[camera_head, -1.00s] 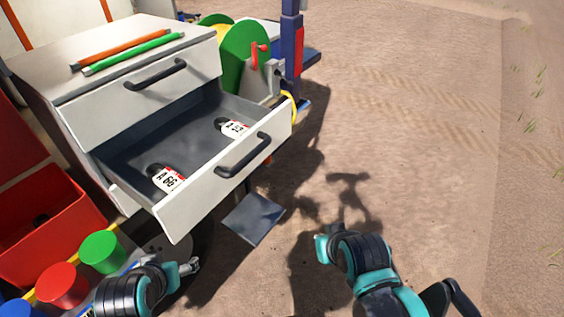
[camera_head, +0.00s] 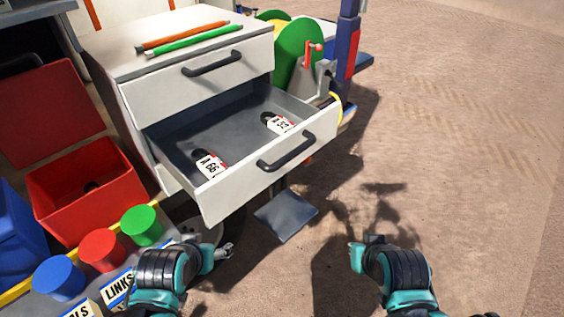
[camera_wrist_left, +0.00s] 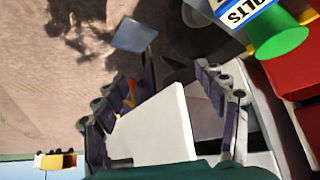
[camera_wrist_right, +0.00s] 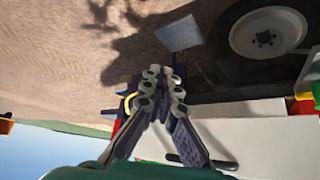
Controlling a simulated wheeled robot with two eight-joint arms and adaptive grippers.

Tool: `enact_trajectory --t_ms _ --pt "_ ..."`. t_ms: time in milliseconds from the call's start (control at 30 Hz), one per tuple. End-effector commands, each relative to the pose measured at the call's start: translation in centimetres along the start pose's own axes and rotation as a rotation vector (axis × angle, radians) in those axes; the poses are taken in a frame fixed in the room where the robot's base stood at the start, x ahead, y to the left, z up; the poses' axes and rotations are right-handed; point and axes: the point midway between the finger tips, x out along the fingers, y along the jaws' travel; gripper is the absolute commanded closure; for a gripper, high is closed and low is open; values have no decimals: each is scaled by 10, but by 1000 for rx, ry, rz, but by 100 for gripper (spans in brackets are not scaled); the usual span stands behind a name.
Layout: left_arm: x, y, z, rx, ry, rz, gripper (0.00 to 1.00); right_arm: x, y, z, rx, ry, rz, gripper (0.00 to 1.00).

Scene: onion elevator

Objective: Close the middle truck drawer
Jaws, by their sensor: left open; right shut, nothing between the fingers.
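The middle drawer (camera_head: 322,134) of the white cabinet is pulled out, with a black bar handle (camera_head: 286,152) on its front. Two dark items with white tags, (camera_head: 211,165) and (camera_head: 280,123), lie inside it. My left gripper (camera_head: 222,251) is below and in front of the drawer's left corner; its fingers are spread in the left wrist view (camera_wrist_left: 165,95), with the white drawer front (camera_wrist_left: 160,128) showing beyond them. My right gripper (camera_head: 353,254) is over the ground, right of the drawer and apart from it. Its fingers are together and empty in the right wrist view (camera_wrist_right: 163,75).
The top drawer (camera_head: 190,85) is shut. An orange and a green stick lie on the cabinet top (camera_head: 150,25). A red open box (camera_head: 85,180) and blue, red and green cylinders (camera_head: 100,250) stand at left. Green discs (camera_head: 298,52) stand right of the cabinet. Sandy ground at right is clear.

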Motion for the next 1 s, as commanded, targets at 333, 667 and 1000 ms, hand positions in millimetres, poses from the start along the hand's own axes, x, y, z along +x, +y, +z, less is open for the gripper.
enact_trajectory --t_ms 333,667,1000 --pt "6 0 5 0 0 0 28 55 -68 -25 400 -11 -402 100" --pt "13 0 10 0 0 0 28 55 -106 -82 869 73 -976 100" --pt "15 0 11 0 0 0 28 36 -102 -102 1011 129 -1197 100"
